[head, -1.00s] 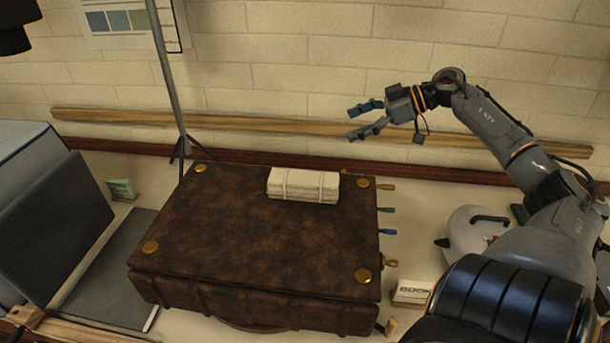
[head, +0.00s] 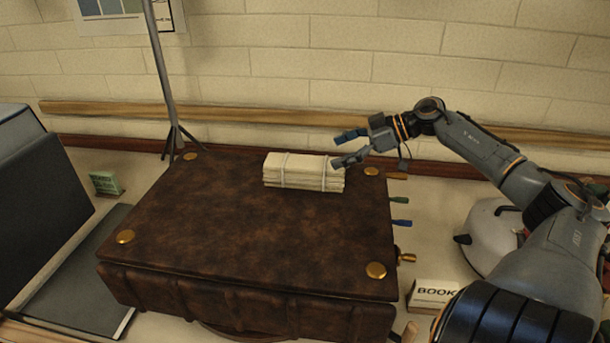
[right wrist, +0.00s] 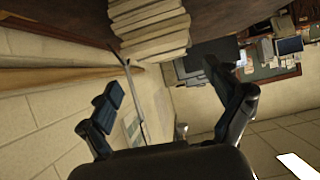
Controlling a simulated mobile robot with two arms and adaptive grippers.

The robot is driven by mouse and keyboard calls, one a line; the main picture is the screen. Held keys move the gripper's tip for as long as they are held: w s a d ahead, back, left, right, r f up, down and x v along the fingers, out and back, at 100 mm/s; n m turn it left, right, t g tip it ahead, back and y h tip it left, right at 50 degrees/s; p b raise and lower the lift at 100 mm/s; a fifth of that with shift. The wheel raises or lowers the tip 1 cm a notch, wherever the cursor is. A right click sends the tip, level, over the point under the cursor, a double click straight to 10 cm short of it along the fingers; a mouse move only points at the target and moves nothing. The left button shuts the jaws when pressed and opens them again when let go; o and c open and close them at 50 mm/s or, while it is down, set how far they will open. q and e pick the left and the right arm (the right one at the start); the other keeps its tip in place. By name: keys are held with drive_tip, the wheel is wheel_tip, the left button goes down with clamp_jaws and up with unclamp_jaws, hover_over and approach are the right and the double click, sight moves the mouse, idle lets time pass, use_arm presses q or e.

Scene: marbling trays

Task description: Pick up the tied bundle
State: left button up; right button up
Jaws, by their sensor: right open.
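The tied bundle (head: 302,172) is a cream stack of flat sheets with two pale ties around it. It lies on top of the large brown leather-bound book (head: 230,235), near its far right corner. My right gripper (head: 340,150) is open and empty just beyond the bundle's right end, with its fingers pointing left. In the head view its lower finger overlaps or nearly meets the bundle's end; I cannot tell if they touch. In the right wrist view the bundle (right wrist: 150,28) shows above and between the open fingers (right wrist: 165,95). My left gripper is not in view.
A thin stand (head: 163,70) rises behind the book's far left corner. A wooden rail (head: 250,115) runs along the brick wall. Coloured handles (head: 400,223) stick out at the book's right side. A white lidded pot (head: 485,235) and a "BOOK" sign (head: 432,292) stand further right.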

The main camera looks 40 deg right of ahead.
sight(316, 162)
drive_tip(key=shift+b+x, duration=0.3)
drive_tip(key=shift+x, duration=1.85)
drive_tip(key=shift+s+a+p+x, duration=0.15)
drive_tip(key=shift+p+x, duration=0.15)
drive_tip(key=shift+x, duration=0.65)
drive_tip(key=shift+s+a+p+x, duration=0.15)
drive_tip(key=shift+p+x, duration=0.1)
drive_tip(key=shift+x, duration=1.45)
drive_tip(key=shift+d, duration=0.1)
drive_tip(key=c, duration=1.6)
